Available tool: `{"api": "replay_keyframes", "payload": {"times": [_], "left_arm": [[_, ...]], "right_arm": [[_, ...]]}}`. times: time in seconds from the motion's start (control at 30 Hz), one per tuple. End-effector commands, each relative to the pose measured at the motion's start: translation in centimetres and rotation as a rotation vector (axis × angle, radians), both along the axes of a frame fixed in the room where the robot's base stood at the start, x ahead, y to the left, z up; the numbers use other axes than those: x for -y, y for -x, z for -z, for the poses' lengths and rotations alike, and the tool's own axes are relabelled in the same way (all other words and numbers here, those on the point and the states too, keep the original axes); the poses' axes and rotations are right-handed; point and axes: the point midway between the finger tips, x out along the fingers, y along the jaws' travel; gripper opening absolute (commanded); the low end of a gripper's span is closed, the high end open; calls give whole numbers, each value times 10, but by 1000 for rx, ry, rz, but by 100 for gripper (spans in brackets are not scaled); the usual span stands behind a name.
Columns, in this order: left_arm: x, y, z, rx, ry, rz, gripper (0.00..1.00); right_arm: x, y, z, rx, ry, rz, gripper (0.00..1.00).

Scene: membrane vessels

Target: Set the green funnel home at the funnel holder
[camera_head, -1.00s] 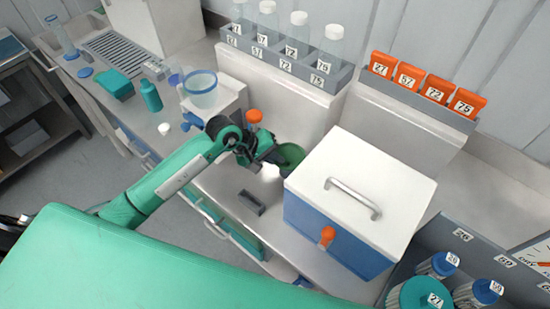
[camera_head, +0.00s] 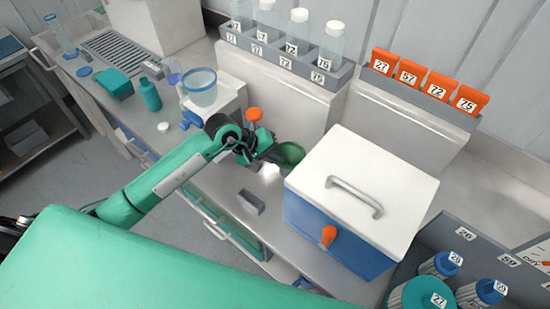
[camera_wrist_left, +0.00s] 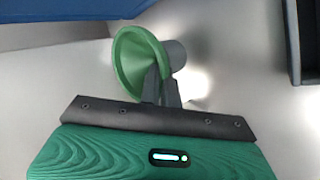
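The green funnel (camera_head: 289,153) is beside the left wall of the white-lidded blue box in the head view. It also shows in the left wrist view (camera_wrist_left: 140,62), lying tilted with its wide mouth to the left and a grey cylindrical part at its right. My left gripper (camera_head: 270,157) is at the funnel; in the wrist view its two fingers (camera_wrist_left: 161,88) are close together at the funnel's rim and look shut on it. I cannot tell which thing is the funnel holder. My right gripper is not in view.
The blue box with a white lid (camera_head: 362,185) stands close right of the funnel. A small dark grey tray (camera_head: 251,202) lies on the bench in front. An orange knob (camera_head: 254,114) and a clear blue-rimmed vessel (camera_head: 201,91) stand behind and left of the gripper.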

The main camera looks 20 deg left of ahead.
Motion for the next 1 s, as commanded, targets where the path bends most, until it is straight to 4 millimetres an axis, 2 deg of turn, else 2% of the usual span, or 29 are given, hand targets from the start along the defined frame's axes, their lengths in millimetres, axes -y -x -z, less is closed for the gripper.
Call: {"api": "replay_keyframes", "payload": {"times": [0.27,0.43,0.77,1.0], "left_arm": [[0,1,3,-5,-1,1,0],[0,1,3,-5,-1,1,29],[-1,1,1,-2,-1,0,29],[-18,10,-18,1,-4,1,29]], "right_arm": [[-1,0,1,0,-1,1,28],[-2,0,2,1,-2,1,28],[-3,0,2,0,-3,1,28],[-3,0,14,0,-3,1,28]]}}
